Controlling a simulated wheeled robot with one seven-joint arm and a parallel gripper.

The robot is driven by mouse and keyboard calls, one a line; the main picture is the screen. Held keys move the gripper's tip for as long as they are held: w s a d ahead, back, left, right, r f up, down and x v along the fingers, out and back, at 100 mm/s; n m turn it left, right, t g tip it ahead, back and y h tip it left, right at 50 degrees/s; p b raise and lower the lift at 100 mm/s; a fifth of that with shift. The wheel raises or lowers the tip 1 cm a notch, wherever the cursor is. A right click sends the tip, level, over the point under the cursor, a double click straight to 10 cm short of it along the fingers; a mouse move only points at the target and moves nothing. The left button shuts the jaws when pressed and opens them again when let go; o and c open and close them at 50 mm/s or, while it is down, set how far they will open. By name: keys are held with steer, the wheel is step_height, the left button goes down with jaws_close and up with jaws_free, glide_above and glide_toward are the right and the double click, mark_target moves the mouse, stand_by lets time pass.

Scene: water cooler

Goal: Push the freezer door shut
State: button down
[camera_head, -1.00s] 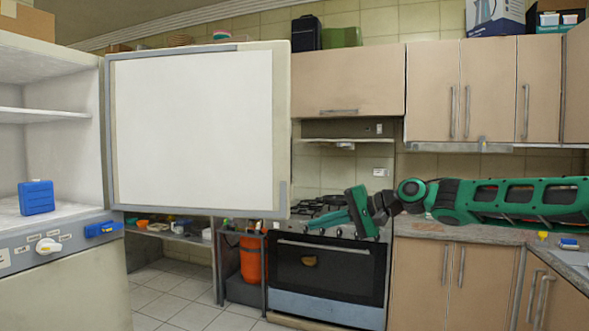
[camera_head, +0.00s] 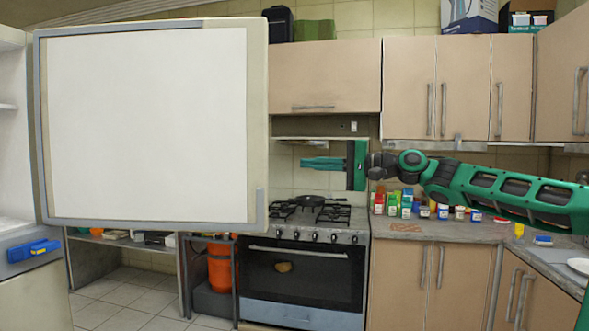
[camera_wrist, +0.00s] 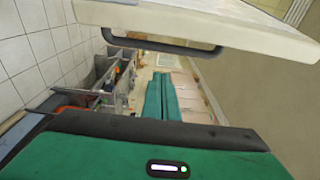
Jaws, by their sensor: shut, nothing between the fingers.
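The freezer door (camera_head: 150,125) stands wide open, its white inner panel facing me. The freezer body (camera_head: 16,170) is cut off at the left edge, with part of its interior showing. My gripper (camera_head: 303,163) is shut and empty, right of the door, its fingers pointing left toward the door's free edge. A gap seems to show between the fingertips and the door in the head view. In the wrist view the shut green fingers (camera_wrist: 161,97) are in the middle, and the door's edge with a dark handle (camera_wrist: 150,43) spans the top.
A blue piece (camera_head: 33,250) sits at the freezer's front under the door's hinge side. A stove with a pan (camera_head: 312,201) stands behind my gripper. A counter (camera_head: 440,229) with several small containers is below my arm. Tiled floor (camera_head: 125,298) shows below the door.

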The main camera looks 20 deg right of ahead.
steer(key=x, duration=1)
steer(key=shift+s+a, duration=0.25)
steer(key=shift+s, duration=0.5)
steer(key=shift+s+a, duration=0.25)
steer(key=shift+s, duration=0.5)
steer(key=shift+s+a, duration=0.3)
steer(key=shift+s, duration=0.45)
steer(key=shift+s, duration=0.1)
